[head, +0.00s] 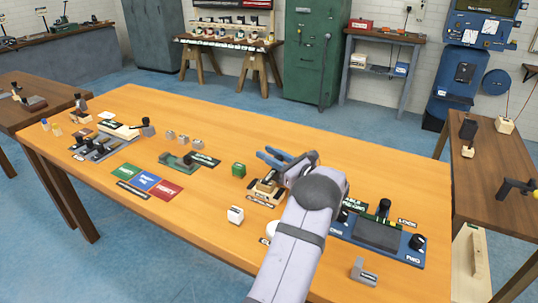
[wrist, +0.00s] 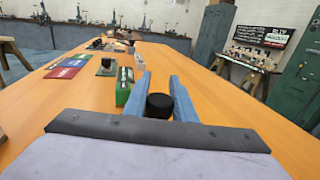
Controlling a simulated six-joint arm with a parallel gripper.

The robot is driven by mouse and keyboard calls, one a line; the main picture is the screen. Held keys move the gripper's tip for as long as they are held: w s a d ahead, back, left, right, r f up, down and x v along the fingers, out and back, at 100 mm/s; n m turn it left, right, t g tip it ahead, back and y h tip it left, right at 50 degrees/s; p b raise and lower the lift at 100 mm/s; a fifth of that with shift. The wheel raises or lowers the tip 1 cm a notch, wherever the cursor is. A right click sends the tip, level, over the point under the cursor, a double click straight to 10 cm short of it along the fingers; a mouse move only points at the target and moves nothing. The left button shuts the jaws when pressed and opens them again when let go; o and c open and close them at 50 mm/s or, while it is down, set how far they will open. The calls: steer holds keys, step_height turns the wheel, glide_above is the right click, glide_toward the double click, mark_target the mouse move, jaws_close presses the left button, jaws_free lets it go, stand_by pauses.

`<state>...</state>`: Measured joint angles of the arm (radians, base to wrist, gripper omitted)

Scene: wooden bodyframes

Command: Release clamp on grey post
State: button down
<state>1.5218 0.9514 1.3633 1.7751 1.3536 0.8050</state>
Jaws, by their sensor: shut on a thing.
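My gripper (head: 266,154) has blue fingers and is over the middle of the wooden table, pointing to the back left. In the wrist view my gripper (wrist: 158,80) has its fingers on either side of a round black knob (wrist: 160,107), shut on it. What the knob is fixed to is hidden in that view. In the head view a small wooden fixture (head: 265,188) with a label sits just below the gripper, partly covered by my arm. I cannot make out for sure which part is the clamp or the grey post.
A blue panel fixture (head: 380,235) lies to the right. A grey fixture (head: 98,148) and coloured mats (head: 147,181) are further left. The back middle of the table is clear.

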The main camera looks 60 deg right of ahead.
steer(key=shift+y, duration=0.3)
steer(key=shift+w+a+r+n+t+y+b, duration=0.15)
steer(key=shift+n+y+b, duration=0.1)
steer(key=shift+n+y, duration=0.45)
steer(key=shift+s+a+f+n+t+y+b, duration=0.1)
steer(key=shift+a+n+y+b, duration=0.25)
steer(key=shift+y, duration=0.55)
steer(key=shift+w+r+n+t+y+b, duration=0.1)
steer(key=shift+n+t+y+b, duration=0.05)
steer(key=shift+n+y, duration=0.6)
steer(key=shift+a+n+y, duration=0.25)
steer(key=shift+n+y, duration=0.15)
steer(key=shift+y, duration=0.45)
steer(key=c, duration=1.5)
jaws_free()
steer(key=shift+o, duration=0.2)
steer(key=shift+s+b, duration=0.35)
steer(key=shift+s, duration=0.3)
steer(key=shift+s+d+b, duration=0.2)
steer(key=shift+s+d, duration=0.05)
steer(key=shift+s, duration=1.3)
steer(key=shift+s+d+b, duration=0.15)
steer(key=shift+s+d, duration=0.05)
steer(key=shift+s, duration=1.35)
